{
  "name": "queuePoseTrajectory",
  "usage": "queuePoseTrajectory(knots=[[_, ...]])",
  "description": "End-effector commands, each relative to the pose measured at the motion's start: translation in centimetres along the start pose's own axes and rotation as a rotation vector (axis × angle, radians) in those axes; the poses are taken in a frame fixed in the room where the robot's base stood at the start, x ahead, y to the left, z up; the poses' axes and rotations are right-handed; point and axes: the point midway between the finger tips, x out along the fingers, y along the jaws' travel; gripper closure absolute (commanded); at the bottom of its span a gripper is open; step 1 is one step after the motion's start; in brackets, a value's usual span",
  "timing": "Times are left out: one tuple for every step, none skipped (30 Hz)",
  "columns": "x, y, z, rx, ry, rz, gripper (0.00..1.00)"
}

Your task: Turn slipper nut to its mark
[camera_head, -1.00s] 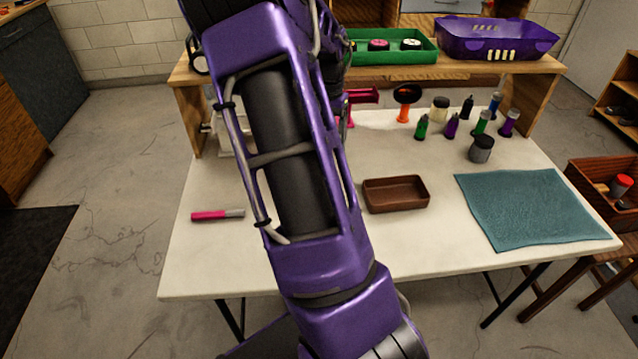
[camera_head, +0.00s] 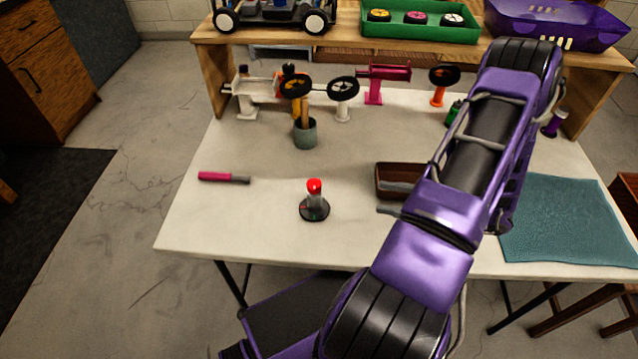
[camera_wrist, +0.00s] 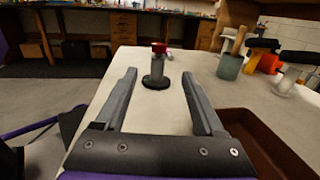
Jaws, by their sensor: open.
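A small stand with a red cap (camera_head: 314,186), a grey post and a round black base (camera_head: 314,210) stands upright on the white table; I take it to be the slipper nut's stand. Its mark is too small to make out. In the wrist view the red cap (camera_wrist: 159,47) and black base (camera_wrist: 156,83) appear ahead, between the lines of my two fingers. My gripper (camera_wrist: 159,78) is open and empty, apart from the stand. In the head view my arm hides most of the gripper.
A brown tray (camera_head: 392,195) lies close beside my gripper, partly behind my arm. A pink-handled tool (camera_head: 222,178) lies at left. A grey cup (camera_head: 305,137) with tools stands behind the stand. A teal mat (camera_head: 570,225) lies at right. Table around the stand is clear.

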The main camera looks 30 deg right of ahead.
Motion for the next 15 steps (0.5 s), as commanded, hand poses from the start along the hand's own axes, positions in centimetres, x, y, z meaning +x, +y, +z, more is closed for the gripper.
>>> queuePoseTrajectory(knots=[[0.6,0.0,0.1,0.000,-0.001,0.003,0.29],[1.0,0.0,0.1,0.000,-0.001,0.005,0.29],[1.6,0.0,0.1,0.001,0.000,0.007,0.29],[2.1,0.1,0.1,0.001,0.000,0.007,0.29],[2.7,0.1,0.1,0.001,0.001,0.007,0.29],[3.5,0.1,0.1,0.000,0.000,0.009,0.29],[4.2,0.1,0.1,0.000,0.000,0.008,0.29],[4.8,0.1,0.1,0.000,0.001,0.009,0.29],[5.7,0.1,0.1,0.001,0.003,0.009,0.29],[6.4,0.1,0.1,0.001,0.002,0.009,0.29],[7.0,0.1,0.1,0.000,0.002,0.010,0.29],[7.9,0.1,0.1,0.000,0.002,0.009,0.29],[8.6,0.2,0.1,0.000,0.003,0.011,0.29],[9.2,0.1,0.0,-0.001,0.003,0.009,0.29],[10.1,0.1,0.0,-0.001,0.003,0.011,0.29]])
